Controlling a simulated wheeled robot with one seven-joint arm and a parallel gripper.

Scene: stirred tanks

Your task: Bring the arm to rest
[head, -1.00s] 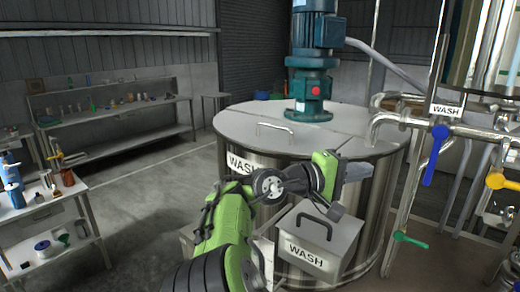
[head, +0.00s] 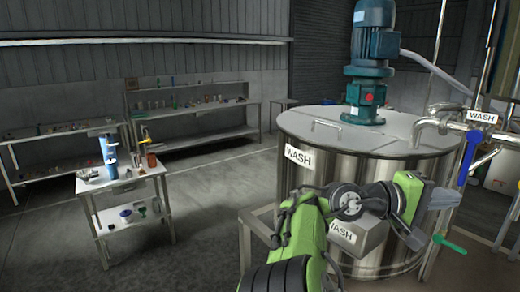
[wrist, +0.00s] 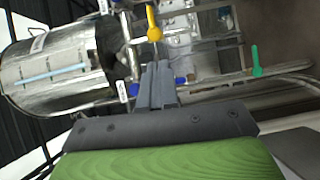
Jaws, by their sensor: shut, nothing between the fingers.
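My green arm rises from the bottom of the head view and bends right in front of the steel WASH tank (head: 330,180). My gripper (head: 455,198) is at the end of the arm, in front of the tank's right side. In the wrist view my gripper (wrist: 157,85) shows its grey fingers together, with nothing between them. The tank also shows at the left of the wrist view (wrist: 60,70), turned on its side. My arm partly hides a steel box marked WASH (head: 345,238).
A blue-handled valve (head: 468,158) and a green handle (head: 450,244) are near my gripper at right. A blue motor (head: 371,60) stands on the tank. A small white table (head: 120,186) stands at left.

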